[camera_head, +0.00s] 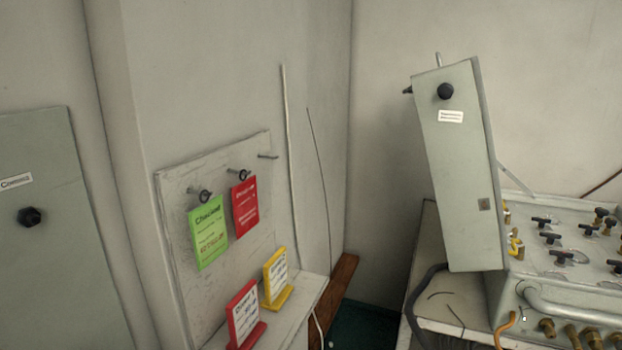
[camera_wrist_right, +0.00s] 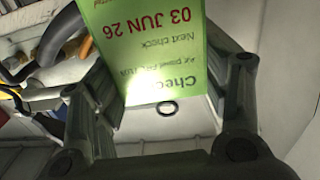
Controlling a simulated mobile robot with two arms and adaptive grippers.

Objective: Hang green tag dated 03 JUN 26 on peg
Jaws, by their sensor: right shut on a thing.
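A green tag (camera_wrist_right: 150,45) is between the fingers of my right gripper (camera_wrist_right: 162,85) in the right wrist view. Its print appears upside down there and reads "03 JUN 26" and "Next check". A dark ring (camera_wrist_right: 167,108) shows by its header end. My right gripper is shut on this tag and is outside the head view. In the head view, a peg board (camera_head: 262,220) has a bare peg (camera_head: 268,156) at its far right. Another green tag (camera_head: 208,232) hangs on the left peg; its date is too small to read. My left gripper is in neither view.
A red tag (camera_head: 244,207) hangs on the middle peg. Red (camera_head: 243,312) and yellow (camera_head: 276,277) cards stand on the ledge below. A panel (camera_head: 570,262) with valves, hoses and a raised grey lid (camera_head: 455,190) stands at right. Space before the bare peg looks clear.

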